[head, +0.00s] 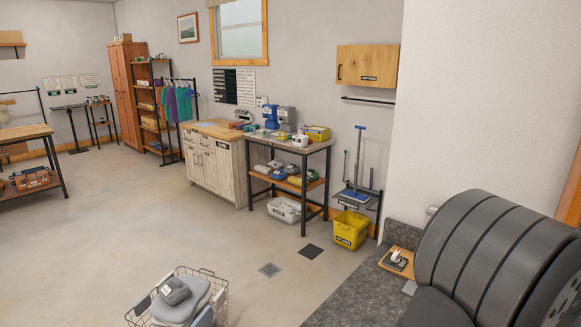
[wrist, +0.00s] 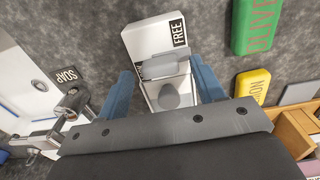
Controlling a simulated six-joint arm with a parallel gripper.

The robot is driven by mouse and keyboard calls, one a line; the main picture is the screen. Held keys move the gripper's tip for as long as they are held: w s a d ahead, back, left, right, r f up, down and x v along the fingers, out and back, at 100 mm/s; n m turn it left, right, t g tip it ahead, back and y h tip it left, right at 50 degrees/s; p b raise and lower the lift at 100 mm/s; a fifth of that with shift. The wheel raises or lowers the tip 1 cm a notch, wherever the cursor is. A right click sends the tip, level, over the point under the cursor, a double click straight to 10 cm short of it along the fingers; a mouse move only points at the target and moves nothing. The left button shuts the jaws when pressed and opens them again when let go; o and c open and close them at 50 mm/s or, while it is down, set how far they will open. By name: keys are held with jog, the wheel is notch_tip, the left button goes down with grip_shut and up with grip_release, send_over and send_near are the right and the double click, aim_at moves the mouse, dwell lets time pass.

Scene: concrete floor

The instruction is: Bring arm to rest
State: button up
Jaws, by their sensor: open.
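My gripper (wrist: 162,70) shows in the wrist view with its two blue fingers spread apart. Nothing is held between them. A white box marked FREE (wrist: 150,38), with a grey part on it, lies beyond and between the fingers; I cannot tell if they touch it. In the head view the gripper is out of sight. A large dark ribbed shape, which seems to be part of my arm, fills the lower right.
A speckled grey counter (head: 372,300) carries a small wooden board (head: 400,262). The wrist view shows a green block (wrist: 254,25), a yellow block (wrist: 251,86), a metal tap (wrist: 75,101) and a SOAP label (wrist: 68,76). A wire basket (head: 218,300) stands on the open floor.

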notch_tip(320, 180, up, 16)
notch_tip(320, 180, down, 17)
jog(key=shift+r, duration=0.1)
jog(key=shift+r+m, duration=0.1)
jog(key=shift+m, duration=0.7)
jog(key=m, duration=0.3)
jog(key=shift+m, duration=0.4)
jog(key=m, duration=0.6)
jog(key=shift+r, duration=2.3)
